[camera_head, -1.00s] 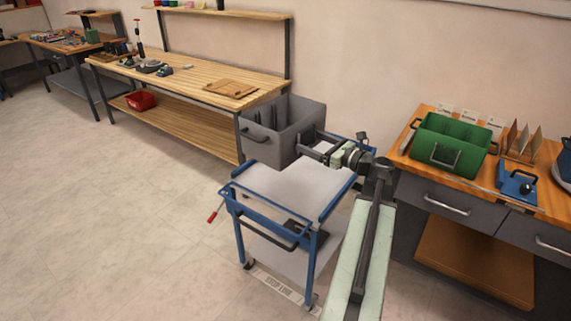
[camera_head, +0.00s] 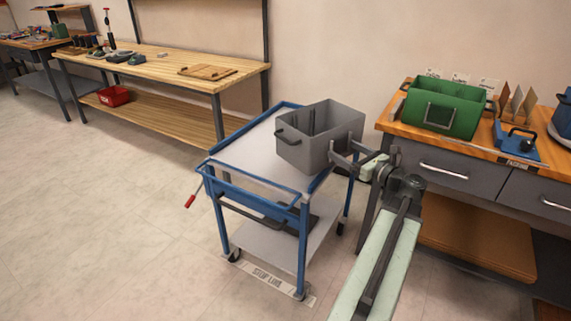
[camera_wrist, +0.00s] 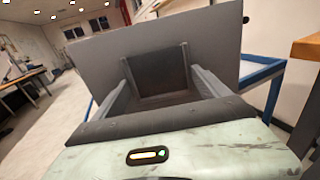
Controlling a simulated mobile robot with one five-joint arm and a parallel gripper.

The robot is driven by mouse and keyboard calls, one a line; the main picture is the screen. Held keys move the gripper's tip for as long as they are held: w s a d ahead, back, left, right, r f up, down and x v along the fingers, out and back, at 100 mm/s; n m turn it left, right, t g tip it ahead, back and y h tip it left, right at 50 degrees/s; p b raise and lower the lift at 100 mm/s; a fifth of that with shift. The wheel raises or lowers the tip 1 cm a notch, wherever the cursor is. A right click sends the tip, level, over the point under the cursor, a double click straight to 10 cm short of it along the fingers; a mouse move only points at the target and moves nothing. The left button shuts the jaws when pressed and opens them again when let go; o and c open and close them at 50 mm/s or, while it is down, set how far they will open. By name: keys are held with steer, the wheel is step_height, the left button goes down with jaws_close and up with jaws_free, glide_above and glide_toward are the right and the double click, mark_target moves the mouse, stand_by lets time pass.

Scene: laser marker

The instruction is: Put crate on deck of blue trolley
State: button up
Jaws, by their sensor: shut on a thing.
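The grey crate (camera_head: 302,151) is upright over the rear right part of the blue trolley's upper deck (camera_head: 243,159). I cannot tell whether its base touches the deck. My gripper (camera_head: 338,157) is shut on the crate's right side, low on the near end. In the wrist view the crate's grey wall (camera_wrist: 215,45) fills the upper middle, and my gripper's two fingers (camera_wrist: 160,85) reach to it around a dark part. The trolley's blue frame (camera_wrist: 262,72) shows at the right there. The crate hides the deck's far right corner.
A wooden bench (camera_head: 455,148) with a green crate (camera_head: 441,108) and a blue device (camera_head: 515,141) stands close on the right. A long wooden workbench (camera_head: 160,75) stands behind left. The trolley's front left deck is bare. The left floor is clear.

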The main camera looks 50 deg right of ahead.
steer(key=shift+s+d+f+b, duration=0.2)
steer(key=shift+s+f, duration=0.2)
steer(key=shift+f, duration=0.15)
steer(key=shift+s+d+f+b, duration=0.1)
steer(key=shift+s+d+f, duration=0.05)
steer(key=shift+s+f, duration=0.3)
steer(key=shift+s+d+h, duration=0.15)
steer(key=shift+s+h, duration=0.05)
steer(key=shift+h, duration=0.1)
steer(key=w, duration=0.5)
steer(key=w+f+b, duration=0.1)
steer(key=w, duration=0.4)
steer(key=w+d, duration=0.1)
steer(key=w, duration=0.5)
steer(key=shift+f, duration=0.25)
step_height(320, 180, down, 4)
steer(key=b, duration=0.4)
steer(key=shift+r, duration=0.25)
steer(key=shift+f, duration=0.15)
steer(key=o, duration=1.8)
steer(key=shift+r, duration=0.2)
steer(key=s+a, duration=0.1)
steer(key=s, duration=1.1)
steer(key=shift+a, duration=0.4)
